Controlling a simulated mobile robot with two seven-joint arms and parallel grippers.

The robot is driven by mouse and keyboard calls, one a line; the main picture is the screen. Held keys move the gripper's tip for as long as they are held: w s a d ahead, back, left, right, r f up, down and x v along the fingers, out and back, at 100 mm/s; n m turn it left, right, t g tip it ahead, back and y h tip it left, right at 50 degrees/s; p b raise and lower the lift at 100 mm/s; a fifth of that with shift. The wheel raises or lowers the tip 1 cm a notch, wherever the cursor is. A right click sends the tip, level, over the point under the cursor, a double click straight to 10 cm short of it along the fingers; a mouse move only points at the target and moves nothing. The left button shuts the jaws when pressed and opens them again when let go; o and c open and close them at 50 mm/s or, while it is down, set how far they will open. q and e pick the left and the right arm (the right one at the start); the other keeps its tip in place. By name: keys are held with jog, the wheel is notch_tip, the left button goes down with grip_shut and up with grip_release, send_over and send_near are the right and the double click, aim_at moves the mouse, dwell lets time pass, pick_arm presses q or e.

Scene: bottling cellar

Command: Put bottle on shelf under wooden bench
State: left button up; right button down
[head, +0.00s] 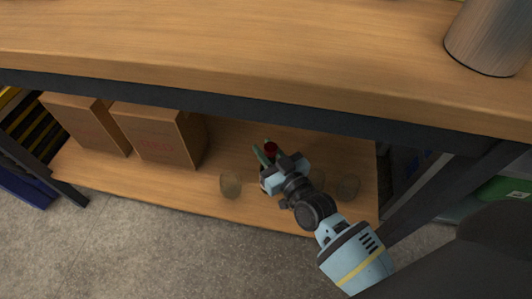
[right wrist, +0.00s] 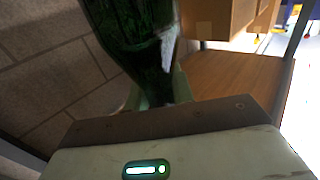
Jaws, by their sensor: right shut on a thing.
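The green bottle (head: 260,156) with a dark red top is in my right gripper (head: 272,168), over the lower shelf (head: 105,183) of the wooden bench (head: 200,45). In the right wrist view the bottle (right wrist: 135,35) fills the top middle, between the fingers. My right gripper is shut on it. Most of the bottle is hidden by the gripper in the head view, and I cannot tell whether its base touches the shelf. My left gripper is not in view.
Two cardboard boxes (head: 160,135) stand on the left of the shelf. A clear glass (head: 231,186) stands at its front edge, left of my gripper; another (head: 347,187) is to the right. A metal cylinder (head: 490,38) stands on the bench top. A dark beam (head: 200,103) runs above the shelf.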

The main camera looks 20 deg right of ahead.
jog(key=shift+w+d, duration=0.25)
jog(key=shift+w, duration=0.2)
jog(key=shift+r, duration=0.1)
jog(key=shift+w, duration=0.15)
jog(key=shift+w+d+b, duration=0.3)
jog(key=shift+w+b, duration=0.05)
jog(key=shift+w, duration=0.1)
jog(key=shift+f+b, duration=1.15)
jog(key=shift+f, duration=0.85)
jog(key=c, duration=1.2)
grip_release()
